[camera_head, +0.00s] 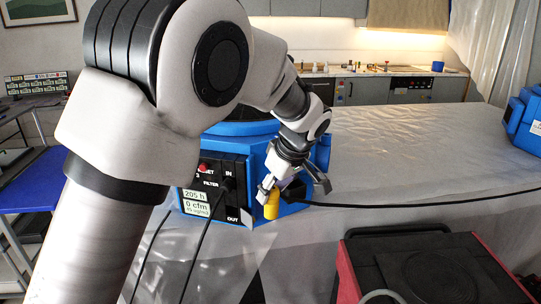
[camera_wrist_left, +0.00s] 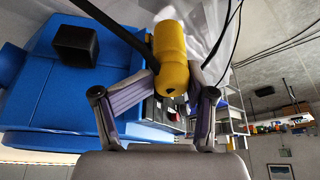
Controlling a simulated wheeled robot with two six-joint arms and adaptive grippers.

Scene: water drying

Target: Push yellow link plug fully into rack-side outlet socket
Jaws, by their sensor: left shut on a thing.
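The yellow plug (camera_head: 271,206) is between the fingers of my left gripper (camera_head: 279,192), in front of the lower right corner of the blue machine's black panel (camera_head: 209,168). A black cable (camera_head: 400,203) runs from near the plug to the right. The panel carries the labels FILTER, IN and OUT. The outlet socket beside OUT is hidden or too small to tell, so I cannot see whether the plug touches it. My right gripper is not in view.
The blue machine (camera_head: 253,150) stands on a table covered with clear plastic sheet (camera_head: 400,150). A second cable (camera_head: 203,245) hangs from the panel. A red and black case (camera_head: 435,265) is at lower right, and another blue machine (camera_head: 524,122) is at the right edge.

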